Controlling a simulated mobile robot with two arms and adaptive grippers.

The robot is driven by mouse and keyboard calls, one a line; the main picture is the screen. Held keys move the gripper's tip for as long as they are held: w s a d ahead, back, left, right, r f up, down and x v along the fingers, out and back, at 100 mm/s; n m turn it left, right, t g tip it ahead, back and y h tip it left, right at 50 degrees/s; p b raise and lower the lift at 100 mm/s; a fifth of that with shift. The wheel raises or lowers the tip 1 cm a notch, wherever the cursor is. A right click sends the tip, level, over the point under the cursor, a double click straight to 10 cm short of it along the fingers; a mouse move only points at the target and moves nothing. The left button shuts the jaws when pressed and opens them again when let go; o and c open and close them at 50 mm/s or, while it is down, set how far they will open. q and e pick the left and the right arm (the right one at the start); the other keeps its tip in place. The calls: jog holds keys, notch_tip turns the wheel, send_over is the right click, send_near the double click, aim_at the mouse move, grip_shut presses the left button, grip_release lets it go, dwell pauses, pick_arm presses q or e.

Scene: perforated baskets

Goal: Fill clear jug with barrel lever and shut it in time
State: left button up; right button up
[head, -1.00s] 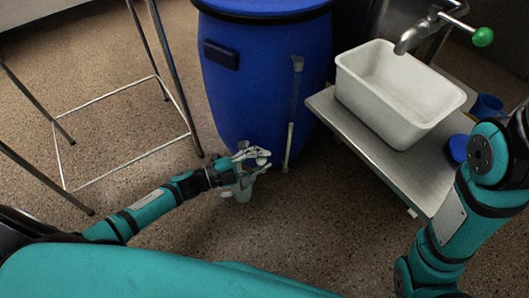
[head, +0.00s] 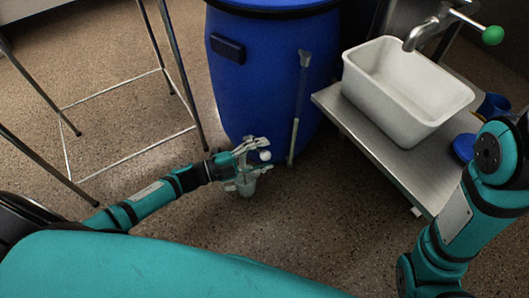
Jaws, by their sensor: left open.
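The blue barrel (head: 262,80) stands upright on the floor at the back centre of the head view. A clear sight tube (head: 297,110) runs down its front right. My left gripper (head: 256,160) is open low in front of the barrel. A small white round knob (head: 265,156), perhaps the end of the barrel lever, shows at its fingers; I cannot tell whether they touch it. A pale, see-through vessel (head: 248,188), likely the clear jug, shows just below the gripper and is partly hidden by it. Its fill level cannot be made out. My right gripper is out of view.
A metal bench (head: 376,157) to the right carries a white basin (head: 409,119) under a tap (head: 421,36) with a green-knobbed lever (head: 493,35). A blue round item (head: 463,148) lies near its right side. A metal frame (head: 133,144) stands at left. Floor between is clear.

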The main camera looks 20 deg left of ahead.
pick_arm(q)
jog(key=v, duration=1.1)
jog(key=shift+r, duration=0.15)
